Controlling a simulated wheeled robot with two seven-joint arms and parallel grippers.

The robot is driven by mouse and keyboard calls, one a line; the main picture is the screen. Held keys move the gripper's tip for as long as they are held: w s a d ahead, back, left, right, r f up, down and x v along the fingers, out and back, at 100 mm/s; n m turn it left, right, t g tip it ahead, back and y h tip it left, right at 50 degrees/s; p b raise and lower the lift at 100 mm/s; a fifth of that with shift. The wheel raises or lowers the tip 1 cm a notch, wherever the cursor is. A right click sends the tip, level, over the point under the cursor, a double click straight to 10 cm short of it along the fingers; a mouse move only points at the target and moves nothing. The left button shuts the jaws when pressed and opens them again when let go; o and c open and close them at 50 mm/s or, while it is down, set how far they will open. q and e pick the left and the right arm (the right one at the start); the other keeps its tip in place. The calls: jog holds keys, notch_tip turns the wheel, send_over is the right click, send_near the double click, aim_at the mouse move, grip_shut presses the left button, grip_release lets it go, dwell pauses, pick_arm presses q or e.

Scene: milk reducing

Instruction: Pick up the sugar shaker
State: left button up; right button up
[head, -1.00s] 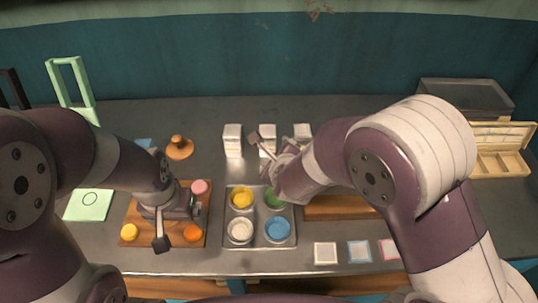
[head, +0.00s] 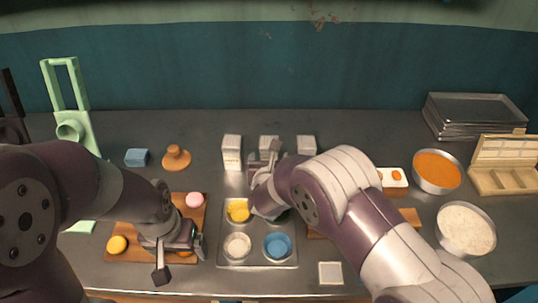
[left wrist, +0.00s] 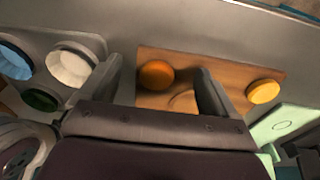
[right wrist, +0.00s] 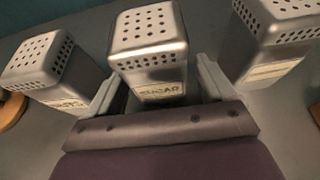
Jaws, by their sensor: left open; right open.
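Three metal shakers with perforated tops stand in a row at the back of the counter. The middle one is the sugar shaker (right wrist: 150,50), whose partly covered label appears to read "SUGAR" in the right wrist view; its top shows in the head view (head: 269,142). My right gripper (right wrist: 160,95) is open, with its fingers on either side of the sugar shaker's near face. It also shows in the head view (head: 264,163), in front of that shaker. My left gripper (head: 180,258) is open and empty, low over a wooden board with an orange disc (left wrist: 156,74).
The other shakers stand left (head: 232,152) and right (head: 306,145) of the sugar shaker, close to my right fingers. A tray (head: 258,257) of coloured cups lies in front. Bowls of orange (head: 437,168) and white (head: 466,228) contents stand right.

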jog(key=shift+w+f, duration=0.3)
jog(key=shift+w, duration=0.25)
jog(key=shift+s+r, duration=0.1)
jog(key=shift+s, duration=0.05)
jog(key=c, duration=1.1)
jog(key=shift+c, duration=0.2)
